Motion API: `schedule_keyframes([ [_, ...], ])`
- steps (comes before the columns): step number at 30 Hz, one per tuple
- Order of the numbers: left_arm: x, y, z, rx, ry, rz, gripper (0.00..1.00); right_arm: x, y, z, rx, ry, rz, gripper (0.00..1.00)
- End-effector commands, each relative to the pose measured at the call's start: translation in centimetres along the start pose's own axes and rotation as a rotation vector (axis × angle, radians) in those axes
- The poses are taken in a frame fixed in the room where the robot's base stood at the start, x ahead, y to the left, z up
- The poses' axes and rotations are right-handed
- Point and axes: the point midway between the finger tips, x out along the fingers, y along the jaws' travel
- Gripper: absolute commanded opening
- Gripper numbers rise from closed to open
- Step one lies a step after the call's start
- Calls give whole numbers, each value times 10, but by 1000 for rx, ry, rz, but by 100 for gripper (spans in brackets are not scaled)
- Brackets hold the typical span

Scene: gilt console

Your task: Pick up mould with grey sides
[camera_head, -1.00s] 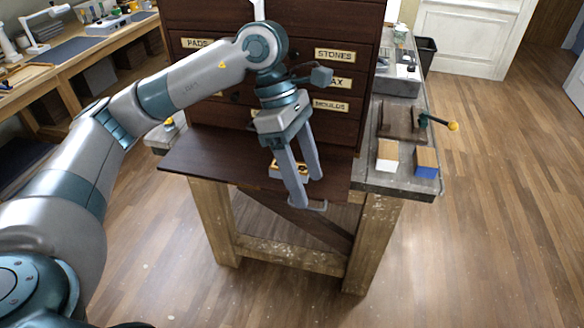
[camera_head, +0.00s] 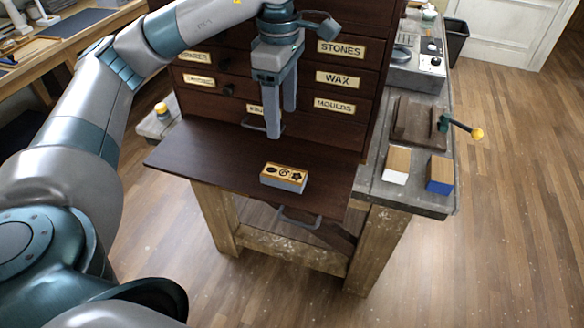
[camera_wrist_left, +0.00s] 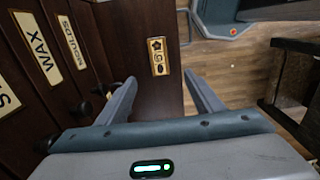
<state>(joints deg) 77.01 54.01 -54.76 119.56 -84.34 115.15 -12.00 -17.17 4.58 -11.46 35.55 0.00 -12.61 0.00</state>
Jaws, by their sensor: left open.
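The mould with grey sides (camera_head: 285,178) is a small block with a tan top bearing dark shapes. It lies on the dark wooden leaf (camera_head: 215,160) in front of the drawers. My left gripper (camera_head: 280,122) points down, open and empty, above the leaf and behind the mould, nearer the drawer fronts. In the left wrist view, the mould (camera_wrist_left: 158,57) shows beyond the space between the two open fingers (camera_wrist_left: 160,82). The gripper is apart from it. My right gripper is not in view.
The drawer cabinet (camera_head: 345,60) with labelled fronts and knobs rises behind the leaf. On the bench to the right lie a white-sided block (camera_head: 396,165), a blue-sided block (camera_head: 440,175) and a clamp-like tool (camera_head: 415,120). A handle (camera_head: 300,218) hangs at the leaf's front edge.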

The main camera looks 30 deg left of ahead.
Motion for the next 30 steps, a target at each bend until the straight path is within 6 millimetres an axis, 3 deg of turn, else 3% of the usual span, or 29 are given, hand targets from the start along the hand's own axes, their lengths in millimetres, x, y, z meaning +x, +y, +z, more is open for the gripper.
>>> schedule_keyframes([
  [14,3,0,0,1,0,-1,61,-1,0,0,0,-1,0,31],
  [30,52,-1,0,1,0,-4,61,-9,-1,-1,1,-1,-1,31],
])
